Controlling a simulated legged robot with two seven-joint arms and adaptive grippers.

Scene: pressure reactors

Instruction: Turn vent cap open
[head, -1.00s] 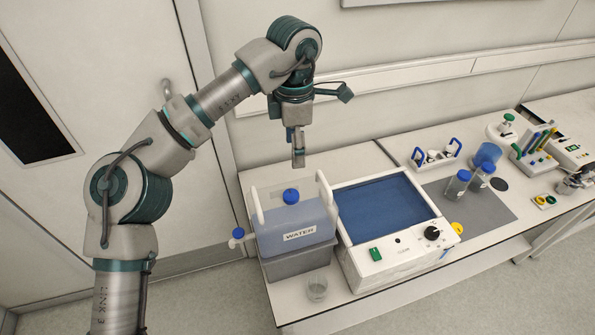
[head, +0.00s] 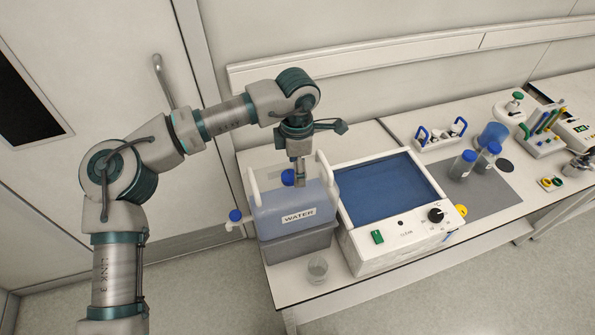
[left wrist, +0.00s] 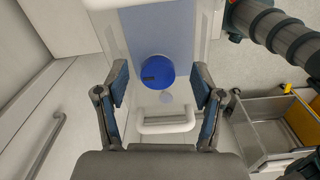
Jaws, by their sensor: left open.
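The blue vent cap (head: 288,178) sits on top of the clear water container (head: 294,205) labelled WATER, partly hidden behind my left gripper (head: 300,184) in the head view. In the left wrist view the round cap (left wrist: 157,72) lies ahead of the fingertips, roughly centred between them. My left gripper (left wrist: 161,88) is open and empty, its blue-padded fingers spread wide, pointing down above the container. The fingers do not appear to touch the cap. My right gripper is not clearly seen.
White handles (head: 254,188) rise at the container's ends. A blue-capped tap (head: 235,216) juts out left, and a glass beaker (head: 317,268) stands in front. A water bath (head: 390,195) stands close on the right. Blue-capped bottles (head: 464,164) are farther right.

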